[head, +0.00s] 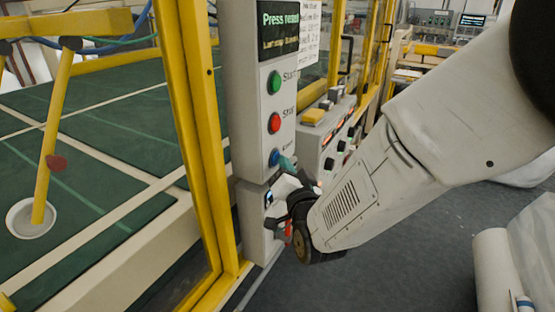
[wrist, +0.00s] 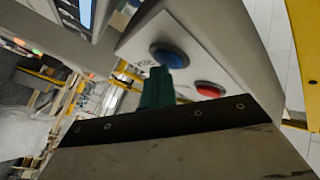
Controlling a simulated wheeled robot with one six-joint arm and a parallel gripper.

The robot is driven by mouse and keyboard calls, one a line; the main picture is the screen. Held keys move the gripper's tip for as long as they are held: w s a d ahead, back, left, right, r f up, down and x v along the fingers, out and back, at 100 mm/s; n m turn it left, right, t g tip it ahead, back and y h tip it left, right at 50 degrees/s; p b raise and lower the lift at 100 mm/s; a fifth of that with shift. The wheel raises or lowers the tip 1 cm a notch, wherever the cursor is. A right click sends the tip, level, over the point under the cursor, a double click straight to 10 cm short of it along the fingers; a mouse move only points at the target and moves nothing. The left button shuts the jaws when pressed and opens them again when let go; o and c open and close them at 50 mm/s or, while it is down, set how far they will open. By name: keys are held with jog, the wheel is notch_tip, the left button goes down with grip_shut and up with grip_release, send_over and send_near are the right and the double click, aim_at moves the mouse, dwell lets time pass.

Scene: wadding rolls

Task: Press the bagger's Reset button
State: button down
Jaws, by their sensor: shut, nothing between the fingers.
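The grey control box (head: 257,110) carries a green button (head: 274,82) on top, a red button (head: 274,123) in the middle and a blue button (head: 274,157) at the bottom. The label beside the blue button is too small to read surely. The display (head: 278,30) above starts with "Press". My gripper (head: 286,163) is shut and empty, its teal tips just right of the blue button. In the wrist view the tips (wrist: 158,75) lie just below the blue button (wrist: 170,56), with the red button (wrist: 209,90) to the right. I cannot tell whether they touch.
A yellow frame post (head: 197,120) stands left of the box, with a green floor area behind it. A second panel with several black knobs (head: 328,164) stands to the right. A white roll (head: 492,270) lies at lower right. Grey floor is open between.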

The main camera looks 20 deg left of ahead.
jog(key=shift+a, duration=0.1)
dwell(0.5)
jog(key=shift+s+d, duration=0.1)
jog(key=shift+d, duration=0.8)
jog(key=shift+s+d, duration=0.15)
jog(key=shift+d, duration=2.35)
